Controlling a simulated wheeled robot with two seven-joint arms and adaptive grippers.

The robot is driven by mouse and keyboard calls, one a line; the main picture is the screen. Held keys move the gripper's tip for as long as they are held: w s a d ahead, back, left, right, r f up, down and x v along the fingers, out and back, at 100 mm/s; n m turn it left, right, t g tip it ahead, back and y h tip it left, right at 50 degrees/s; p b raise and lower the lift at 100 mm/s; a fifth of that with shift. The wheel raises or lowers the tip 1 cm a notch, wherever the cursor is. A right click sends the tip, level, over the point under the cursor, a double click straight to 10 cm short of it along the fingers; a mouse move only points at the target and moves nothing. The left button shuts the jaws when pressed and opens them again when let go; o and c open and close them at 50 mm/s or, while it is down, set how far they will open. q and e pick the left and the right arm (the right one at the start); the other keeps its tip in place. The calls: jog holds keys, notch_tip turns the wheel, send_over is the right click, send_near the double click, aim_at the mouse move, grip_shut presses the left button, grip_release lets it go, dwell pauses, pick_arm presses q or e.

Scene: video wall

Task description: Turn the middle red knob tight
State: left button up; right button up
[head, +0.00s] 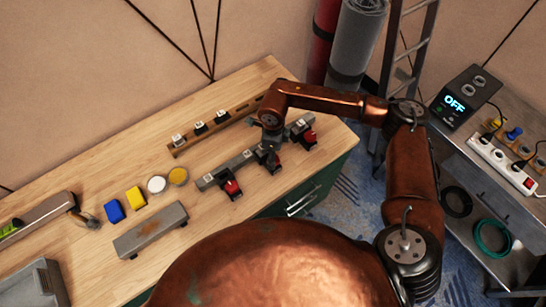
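A grey metal rail (211,180) lies slantwise on the wooden workbench (190,205) and carries three red knobs on dark mounts. The left red knob (232,188) and the right red knob (309,138) are in plain view. The middle red knob (275,161) is partly hidden by my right gripper (269,150). My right arm reaches in from the right, and its dark gripper points down at the middle knob. Its fingers are small and dark against the mount, so I cannot tell whether they close on the knob or only hover at it. My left gripper is out of view.
A wooden strip with black-and-white pieces (200,128) lies behind the rail. Blue (114,211) and yellow (135,197) blocks, two round discs and a grey metal bar (151,231) lie to the left. A metal cart with an "OFF" display box (464,98) and power strip (502,166) stands right.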

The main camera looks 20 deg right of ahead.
jog(key=shift+f, duration=0.85)
jog(key=shift+c, duration=0.4)
jog(key=c, duration=1)
jog(key=shift+c, duration=0.2)
